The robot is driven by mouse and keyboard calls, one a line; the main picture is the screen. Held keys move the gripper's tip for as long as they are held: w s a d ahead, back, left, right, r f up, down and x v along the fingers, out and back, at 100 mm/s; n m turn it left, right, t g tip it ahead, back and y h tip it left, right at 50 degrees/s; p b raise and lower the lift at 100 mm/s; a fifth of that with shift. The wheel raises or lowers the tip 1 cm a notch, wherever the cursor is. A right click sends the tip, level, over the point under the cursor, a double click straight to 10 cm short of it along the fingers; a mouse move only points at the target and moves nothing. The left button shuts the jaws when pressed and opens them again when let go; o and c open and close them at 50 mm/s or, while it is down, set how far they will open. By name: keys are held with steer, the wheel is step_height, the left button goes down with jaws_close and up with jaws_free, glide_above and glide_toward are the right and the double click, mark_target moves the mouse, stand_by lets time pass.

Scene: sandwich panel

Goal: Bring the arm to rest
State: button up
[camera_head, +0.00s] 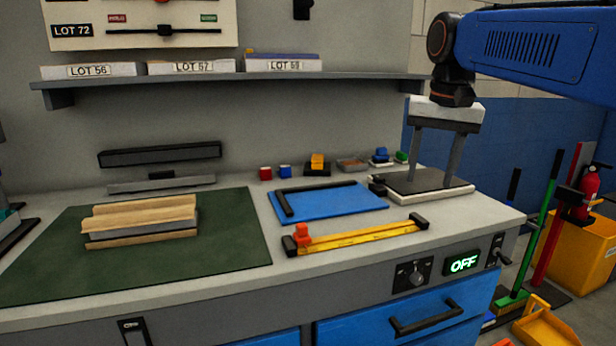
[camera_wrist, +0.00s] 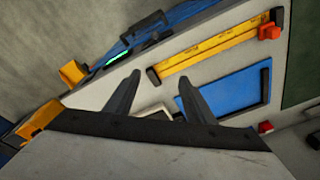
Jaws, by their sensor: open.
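My gripper (camera_head: 434,165) hangs at the end of my blue arm at the right of the head view, with its fingers pointing down. The two grey fingers are spread apart with nothing between them. In the wrist view my gripper (camera_wrist: 159,77) also shows open and empty. A layered sandwich panel (camera_head: 140,221), tan outside and grey between, lies on the green mat (camera_head: 235,232), well left of my gripper.
A blue board (camera_head: 335,203) and a yellow ruler bar (camera_head: 365,238) with a red block (camera_head: 302,232) lie mid-bench. Small coloured blocks stand along the back. A shelf (camera_head: 230,80) holds labelled lots. The bench panel display (camera_head: 463,263) reads OFF. A yellow bin (camera_head: 585,250) stands right.

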steer(key=s+d+f+n+t, duration=0.1)
steer(key=s+d+f, duration=0.1)
steer(key=s+f, duration=0.9)
steer(key=s+d+f+n+t, duration=0.1)
steer(key=s+f+n+t, duration=0.1)
steer(key=s+f, duration=0.9)
step_height(320, 180, down, 5)
steer(key=shift+d+n, duration=0.3)
steer(key=shift+d, duration=0.05)
steer(key=shift+s, duration=0.1)
